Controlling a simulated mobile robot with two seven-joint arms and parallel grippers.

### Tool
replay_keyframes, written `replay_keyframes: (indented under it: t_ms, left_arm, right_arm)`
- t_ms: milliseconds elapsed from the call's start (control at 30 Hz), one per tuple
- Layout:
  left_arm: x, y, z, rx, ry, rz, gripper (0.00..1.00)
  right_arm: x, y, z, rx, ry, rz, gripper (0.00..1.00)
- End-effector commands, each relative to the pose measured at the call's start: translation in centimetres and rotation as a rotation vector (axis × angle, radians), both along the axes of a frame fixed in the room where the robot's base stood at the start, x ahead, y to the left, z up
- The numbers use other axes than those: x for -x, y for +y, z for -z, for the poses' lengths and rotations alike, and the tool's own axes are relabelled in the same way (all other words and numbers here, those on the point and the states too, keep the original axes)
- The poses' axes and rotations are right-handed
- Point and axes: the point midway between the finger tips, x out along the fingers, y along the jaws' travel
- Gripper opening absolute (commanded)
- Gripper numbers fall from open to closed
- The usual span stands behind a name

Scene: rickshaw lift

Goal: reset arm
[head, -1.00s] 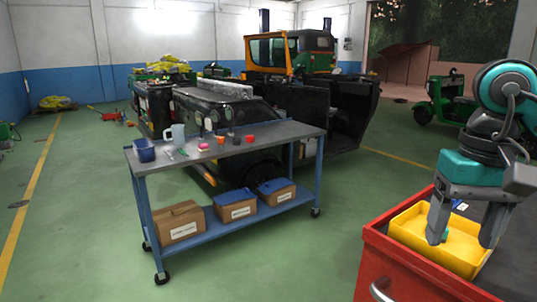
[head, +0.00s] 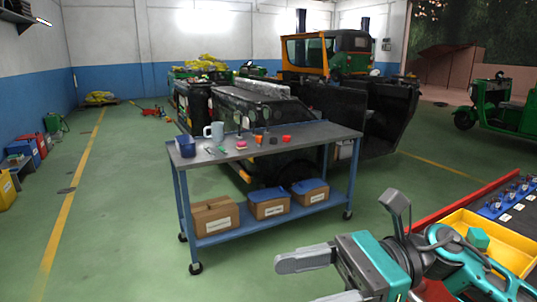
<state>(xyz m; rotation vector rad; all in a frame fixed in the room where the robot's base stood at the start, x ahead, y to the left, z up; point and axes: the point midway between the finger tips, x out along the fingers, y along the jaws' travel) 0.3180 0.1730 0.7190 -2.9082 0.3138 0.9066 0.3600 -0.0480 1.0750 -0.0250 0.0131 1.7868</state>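My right gripper (head: 300,282) is at the bottom right of the head view, pointing left. Its two grey fingers are apart with only floor seen between them, and the lower finger is partly cut off by the frame edge. My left gripper is not in view. The arm hides the tray's near part.
The tray sits on a red cabinet (head: 440,215) beside a blue rack (head: 507,202) of small parts. A grey-topped cart (head: 300,138) holds a mug (head: 214,131), a blue bin (head: 185,147) and small items, with boxes below. A rickshaw (head: 350,53) stands behind.

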Motion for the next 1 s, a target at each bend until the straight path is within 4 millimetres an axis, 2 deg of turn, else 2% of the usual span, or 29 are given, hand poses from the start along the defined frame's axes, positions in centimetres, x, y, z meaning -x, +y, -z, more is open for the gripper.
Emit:
replay_keyframes:
  t_ms: [33,67,167,267,333,467,533,600,733,767,800,900,1000]
  left_arm:
    - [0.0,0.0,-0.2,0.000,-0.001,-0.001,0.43]
    - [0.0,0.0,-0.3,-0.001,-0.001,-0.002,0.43]
    - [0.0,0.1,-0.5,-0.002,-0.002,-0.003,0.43]
    - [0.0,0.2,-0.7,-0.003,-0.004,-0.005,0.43]
    - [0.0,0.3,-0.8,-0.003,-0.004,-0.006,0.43]
    - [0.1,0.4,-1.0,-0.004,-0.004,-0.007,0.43]
    - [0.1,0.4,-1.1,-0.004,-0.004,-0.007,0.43]
    - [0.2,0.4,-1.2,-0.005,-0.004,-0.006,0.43]
    - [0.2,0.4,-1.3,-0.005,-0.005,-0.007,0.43]
    - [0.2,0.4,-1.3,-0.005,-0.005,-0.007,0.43]
    - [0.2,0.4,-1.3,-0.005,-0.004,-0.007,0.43]
    - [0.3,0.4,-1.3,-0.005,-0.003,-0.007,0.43]
    - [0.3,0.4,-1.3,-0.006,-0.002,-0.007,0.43]
  right_arm:
    - [-0.5,0.7,-0.3,-0.099,0.177,0.057,0.70]
    - [-1.1,0.9,-0.5,-0.154,0.280,0.093,0.70]
    - [-3.3,0.7,-0.2,-0.334,0.641,0.205,0.70]
    - [-5.7,-0.7,1.6,-0.518,1.016,0.310,0.70]
    - [-7.2,-2.1,4.0,-0.650,1.285,0.380,0.70]
    - [-8.5,-5.5,10.7,-0.916,1.785,0.503,0.70]
    - [-8.0,-7.4,15.4,-1.076,2.050,0.569,0.70]
    - [-6.4,-9.1,20.2,-1.245,2.294,0.630,0.70]
    - [-2.1,-11.4,27.5,-1.533,2.629,0.721,0.70]
    - [-1.1,-11.7,28.8,1.526,-2.574,-0.708,0.70]
    - [0.2,-12.0,30.3,1.502,-2.484,-0.684,0.70]
    - [2.8,-12.6,32.9,1.459,-2.317,-0.645,0.70]
    - [4.2,-12.9,34.1,1.439,-2.232,-0.624,0.70]
